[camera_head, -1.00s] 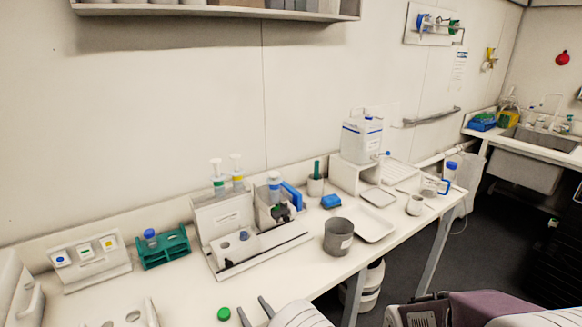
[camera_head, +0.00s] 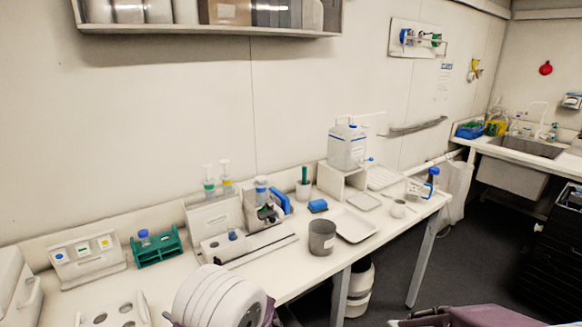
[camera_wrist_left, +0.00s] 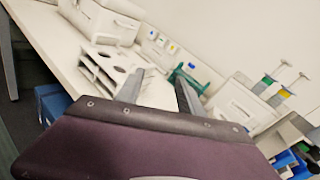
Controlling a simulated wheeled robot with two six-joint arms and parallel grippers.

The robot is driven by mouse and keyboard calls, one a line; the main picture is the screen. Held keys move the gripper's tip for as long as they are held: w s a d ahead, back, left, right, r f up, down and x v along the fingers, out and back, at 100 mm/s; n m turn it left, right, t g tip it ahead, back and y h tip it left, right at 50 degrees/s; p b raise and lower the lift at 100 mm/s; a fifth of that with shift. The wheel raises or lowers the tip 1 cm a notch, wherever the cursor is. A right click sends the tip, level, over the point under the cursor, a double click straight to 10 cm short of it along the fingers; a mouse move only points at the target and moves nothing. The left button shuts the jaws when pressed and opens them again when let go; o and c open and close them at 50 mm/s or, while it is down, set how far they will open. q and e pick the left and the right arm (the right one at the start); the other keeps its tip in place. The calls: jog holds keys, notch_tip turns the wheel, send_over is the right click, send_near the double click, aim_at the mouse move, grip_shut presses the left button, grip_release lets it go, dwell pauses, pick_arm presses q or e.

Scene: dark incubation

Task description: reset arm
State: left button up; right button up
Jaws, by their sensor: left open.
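My left gripper (camera_wrist_left: 160,94) shows in the left wrist view. Its two grey fingers are apart with nothing held between them, above the bench beside the white rack with round holes (camera_wrist_left: 104,62). In the head view, the white rounded part of my left arm (camera_head: 220,297) stands at the bottom, in front of the bench, and its fingers are hidden there. A purple part of my own body (camera_head: 480,316) shows at the bottom right edge. No right gripper fingers are seen.
The bench holds a green tube rack (camera_head: 156,248), a white pipette stand (camera_head: 212,215), a grey beaker (camera_head: 322,238), a white tray (camera_head: 356,227) and a white jug (camera_head: 347,148). A shelf (camera_head: 210,30) hangs above. The floor (camera_head: 480,250) at the right is open.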

pick_arm(q)
jog(key=s+a+f+n+g+h, duration=0.2)
jog(key=s+a+n+g+h, duration=0.15)
jog(key=s+n+g, duration=0.35)
jog(key=s+a+f+n+g+h, duration=0.2)
jog(key=s+a+n+g+h, duration=0.15)
jog(key=s, duration=0.65)
jog(key=w+d+f+n+t+h, duration=0.1)
jog(key=d+f+n+t+h, duration=0.1)
jog(key=d, duration=0.5)
jog(key=w+d+f+n+t+h, duration=0.1)
jog(key=d+f+n+t+h, duration=0.1)
jog(key=d+f+n+h, duration=0.2)
jog(key=d+n+h, duration=0.2)
jog(key=d+n, duration=0.1)
jog(key=shift+w+d+h, duration=0.35)
jog(key=shift+h, duration=0.05)
